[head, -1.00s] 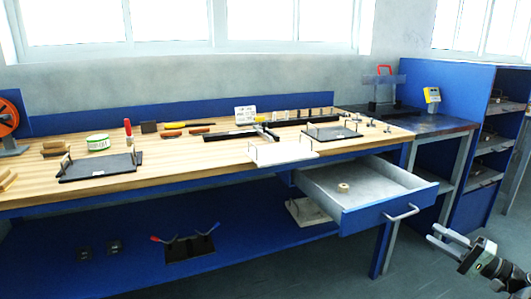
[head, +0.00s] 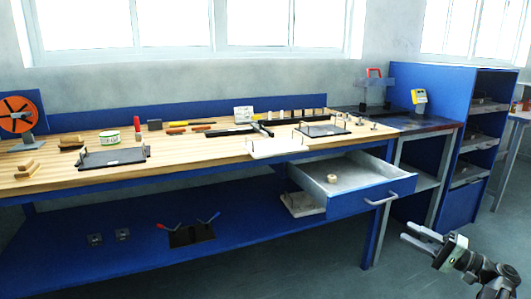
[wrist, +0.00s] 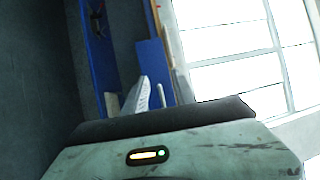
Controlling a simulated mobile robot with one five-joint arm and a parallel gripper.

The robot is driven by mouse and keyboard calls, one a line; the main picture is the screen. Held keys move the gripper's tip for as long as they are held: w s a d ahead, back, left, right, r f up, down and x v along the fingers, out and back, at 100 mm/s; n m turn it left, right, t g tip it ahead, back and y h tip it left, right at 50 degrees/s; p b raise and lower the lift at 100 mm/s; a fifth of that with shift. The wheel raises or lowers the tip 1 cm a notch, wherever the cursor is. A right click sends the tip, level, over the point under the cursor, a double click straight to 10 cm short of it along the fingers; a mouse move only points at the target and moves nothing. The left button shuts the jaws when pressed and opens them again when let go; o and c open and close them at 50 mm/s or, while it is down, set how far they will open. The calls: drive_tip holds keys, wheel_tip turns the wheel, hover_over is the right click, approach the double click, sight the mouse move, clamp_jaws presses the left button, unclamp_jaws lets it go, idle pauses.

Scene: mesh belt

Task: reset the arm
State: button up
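My gripper (head: 407,231) is at the lower right of the head view, low over the floor in front of the bench's right end. Its two fingers are apart with nothing between them. It is clear of the open drawer (head: 347,203), below and to the right of the drawer's handle. In the wrist view, my gripper's pale housing with a small lit indicator fills the bottom, and the tilted room shows beyond.
The wooden bench (head: 215,150) carries several tools and fixtures. The drawer sticks out at its right end with a tape roll (head: 332,178) inside. A blue shelf unit (head: 461,205) stands at the right. The floor (head: 330,270) in front is bare.

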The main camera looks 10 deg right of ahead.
drive_tip(key=w+a+f+n+g+y, duration=0.1)
drive_tip(key=w+a+f+n+g, duration=0.15)
drive_tip(key=a, duration=0.85)
drive_tip(key=w+a+f+n+g, duration=0.1)
drive_tip(key=w+a+f+g, duration=0.25)
drive_tip(key=a, duration=0.65)
drive_tip(key=w+a+f+n+g+y, duration=0.1)
drive_tip(key=w+a+f+n+g, duration=0.2)
drive_tip(key=a, duration=0.8)
drive_tip(key=s+a+f+g+h, duration=0.35)
drive_tip(key=a+f, duration=0.35)
drive_tip(key=a, duration=0.4)
drive_tip(key=s+f+n+g+h, duration=0.3)
drive_tip(key=s+f+h, duration=0.2)
drive_tip(key=f+h, duration=0.45)
drive_tip(key=d+f+h+p, duration=0.1)
drive_tip(key=d+h+p, duration=0.15)
drive_tip(key=d, duration=0.55)
wheel_tip(320, 180, up, 36)
drive_tip(key=p, duration=3.4)
drive_tip(key=shift+w+a+f+m+t+p, duration=0.15)
drive_tip(key=shift+w+a+m+t+p, duration=0.2)
drive_tip(key=shift+m+t+p, duration=0.1)
